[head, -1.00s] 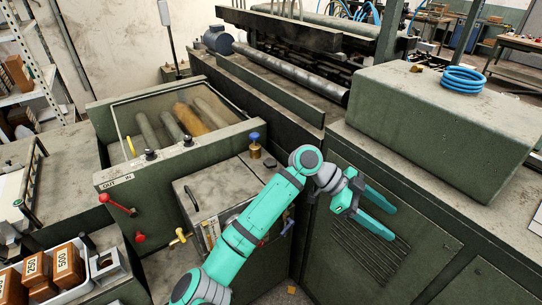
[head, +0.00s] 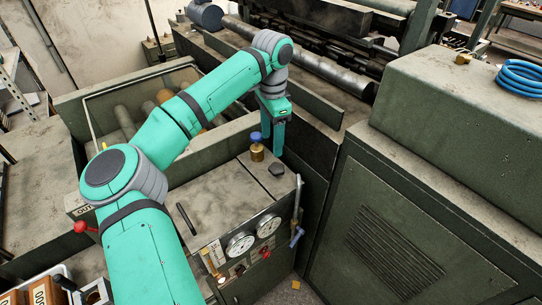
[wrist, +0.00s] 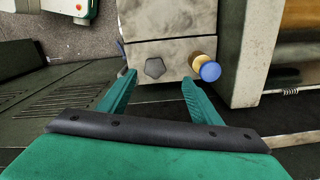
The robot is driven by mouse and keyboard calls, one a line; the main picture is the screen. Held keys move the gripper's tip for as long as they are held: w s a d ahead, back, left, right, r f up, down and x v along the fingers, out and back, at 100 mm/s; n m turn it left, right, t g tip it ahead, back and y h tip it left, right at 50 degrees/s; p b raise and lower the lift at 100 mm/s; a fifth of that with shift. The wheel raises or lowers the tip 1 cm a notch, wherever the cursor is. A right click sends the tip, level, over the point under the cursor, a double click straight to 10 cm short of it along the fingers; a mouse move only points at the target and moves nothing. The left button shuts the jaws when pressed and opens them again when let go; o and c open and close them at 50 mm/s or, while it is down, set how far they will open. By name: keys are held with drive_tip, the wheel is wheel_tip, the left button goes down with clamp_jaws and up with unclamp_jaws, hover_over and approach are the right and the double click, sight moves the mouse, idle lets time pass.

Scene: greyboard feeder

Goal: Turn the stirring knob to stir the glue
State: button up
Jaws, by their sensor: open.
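A dark, many-sided knob (head: 277,168) sits on top of the glue unit's box (head: 225,195), near its back right corner. It also shows in the wrist view (wrist: 155,67). A brass fitting with a blue cap (head: 256,146) stands beside it, and it shows in the wrist view (wrist: 207,69) too. Neither is labelled as the stirring knob. My gripper (head: 272,138) is open and empty, pointing down above the back of the box. In the wrist view, the dark knob lies between the lines of my fingers (wrist: 158,82), just beyond the tips. No contact shows.
Two gauges (head: 254,232) and small levers line the box's front. A glue trough (head: 150,100) with rollers lies left behind my arm. A large green cabinet (head: 400,210) stands right. A long steel roller (head: 300,60) runs behind.

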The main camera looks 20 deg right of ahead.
sight(275, 168)
drive_tip(key=f, duration=0.5)
drive_tip(key=s+f, duration=0.1)
drive_tip(key=f, duration=0.2)
drive_tip(key=shift+s+d+f, duration=0.1)
drive_tip(key=shift+d+f, duration=0.1)
drive_tip(key=shift+d, duration=0.2)
drive_tip(key=shift+f, duration=0.9)
drive_tip(key=c, duration=1)
